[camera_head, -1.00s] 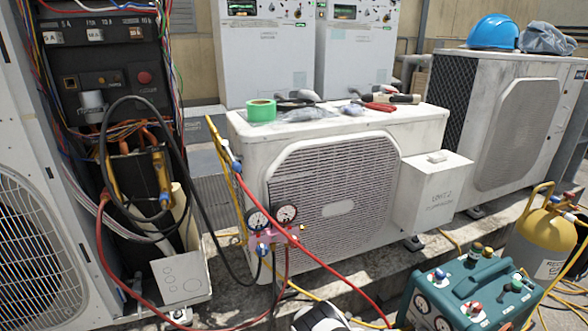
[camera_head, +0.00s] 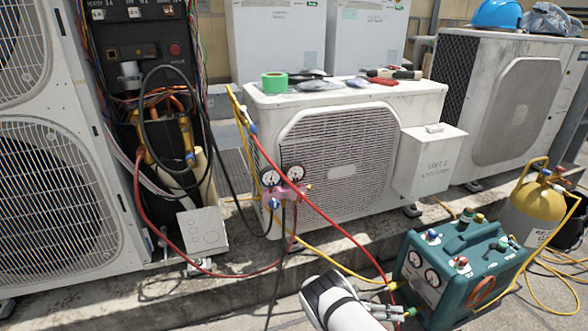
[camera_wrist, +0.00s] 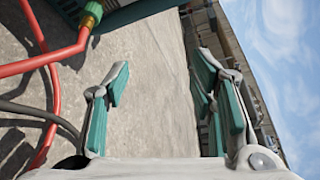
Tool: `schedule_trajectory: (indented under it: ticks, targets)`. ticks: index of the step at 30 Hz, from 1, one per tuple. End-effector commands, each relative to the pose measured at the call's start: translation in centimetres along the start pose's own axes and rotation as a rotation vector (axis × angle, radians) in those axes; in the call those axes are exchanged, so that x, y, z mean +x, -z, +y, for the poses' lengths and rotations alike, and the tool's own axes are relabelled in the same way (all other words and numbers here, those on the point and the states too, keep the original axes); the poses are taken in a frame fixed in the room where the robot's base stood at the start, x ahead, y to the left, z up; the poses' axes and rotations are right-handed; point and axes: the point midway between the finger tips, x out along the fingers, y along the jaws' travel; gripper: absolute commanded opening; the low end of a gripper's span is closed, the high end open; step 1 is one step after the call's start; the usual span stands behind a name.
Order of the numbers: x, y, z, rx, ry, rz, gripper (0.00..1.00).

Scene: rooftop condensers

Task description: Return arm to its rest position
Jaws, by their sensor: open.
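My gripper (camera_wrist: 160,88) is open and empty in the wrist view, its two grey and teal fingers wide apart with bare concrete showing between them. A white and black section of my arm (camera_head: 337,303) shows at the bottom of the head view.
The teal recovery machine (camera_head: 462,268) stands just right of my arm. A red hose (camera_wrist: 45,62) lies left of my gripper. A gauge manifold (camera_head: 283,188) hangs before the middle condenser (camera_head: 345,150). A yellow cylinder (camera_head: 532,208) stands far right. Concrete at lower left is clear.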

Motion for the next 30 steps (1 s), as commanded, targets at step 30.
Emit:
schedule_trajectory:
  ticks: [30]
  targets:
    - [-6.0,-11.2,-25.6,0.819,-0.068,0.558,0.51]
